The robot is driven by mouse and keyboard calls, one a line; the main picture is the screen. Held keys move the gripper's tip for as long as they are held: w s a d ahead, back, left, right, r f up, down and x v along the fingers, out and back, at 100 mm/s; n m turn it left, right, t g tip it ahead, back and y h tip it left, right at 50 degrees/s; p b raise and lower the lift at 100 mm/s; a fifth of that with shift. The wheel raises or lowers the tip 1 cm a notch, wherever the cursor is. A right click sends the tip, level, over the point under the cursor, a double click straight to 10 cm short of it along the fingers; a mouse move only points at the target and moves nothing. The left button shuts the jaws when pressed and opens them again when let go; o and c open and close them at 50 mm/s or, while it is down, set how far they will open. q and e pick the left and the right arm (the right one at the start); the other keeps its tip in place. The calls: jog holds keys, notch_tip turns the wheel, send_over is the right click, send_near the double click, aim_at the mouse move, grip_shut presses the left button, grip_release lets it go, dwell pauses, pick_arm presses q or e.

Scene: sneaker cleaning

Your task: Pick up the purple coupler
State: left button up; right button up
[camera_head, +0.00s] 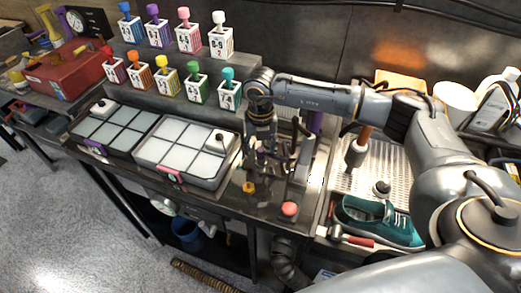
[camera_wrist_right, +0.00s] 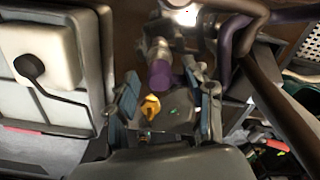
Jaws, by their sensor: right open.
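My right gripper (camera_head: 268,165) points down over the steel workbench beside the trays, its fingers apart. In the right wrist view its two fingers (camera_wrist_right: 168,100) stand open on either side of a purple cylindrical end (camera_wrist_right: 160,74), which looks like the purple coupler. The coupler lies between the fingers, farther from the camera; I cannot tell if any finger touches it. In the head view the gripper largely hides it. A small yellow piece (camera_head: 249,187) sits on the bench near the gripper and also shows in the right wrist view (camera_wrist_right: 150,107). My left gripper is not in view.
Two divided trays (camera_head: 217,179) lie left of the gripper. A red knob (camera_head: 289,209) stands near the bench's front edge. Several numbered blocks with colored tops, including a green one (camera_head: 195,88), line the back.

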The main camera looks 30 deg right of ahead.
jog(key=shift+f, duration=1)
grip_shut()
